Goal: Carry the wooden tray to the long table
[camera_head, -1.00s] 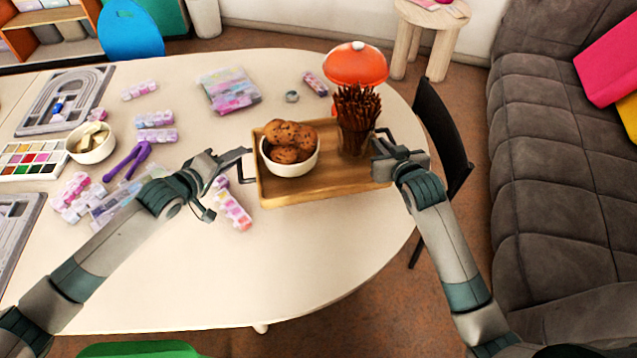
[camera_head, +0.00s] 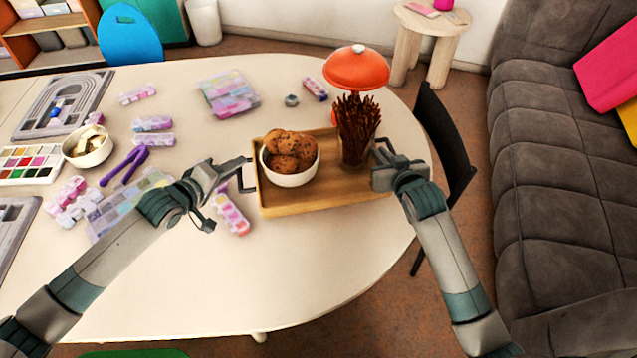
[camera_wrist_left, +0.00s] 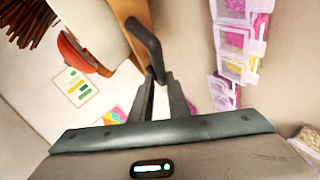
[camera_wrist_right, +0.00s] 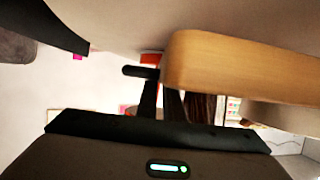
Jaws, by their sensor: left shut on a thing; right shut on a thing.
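The wooden tray (camera_head: 325,194) is at the right end of the white oval table, bearing a white bowl (camera_head: 291,178) of cookies and a glass of dark sticks (camera_head: 357,130). My left gripper (camera_head: 246,172) is shut on the tray's dark left handle, which shows in the left wrist view (camera_wrist_left: 147,45). My right gripper (camera_head: 380,152) is shut on the right handle, seen in the right wrist view (camera_wrist_right: 140,71) beside the tray's wooden end (camera_wrist_right: 215,65). The tray looks level; whether it touches the table is hard to tell.
An orange lamp (camera_head: 356,68) stands right behind the tray. Bead boxes (camera_head: 231,213) lie close to its left. A black chair (camera_head: 445,140) and a grey sofa (camera_head: 555,170) are to the right. The table front (camera_head: 300,260) is clear.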

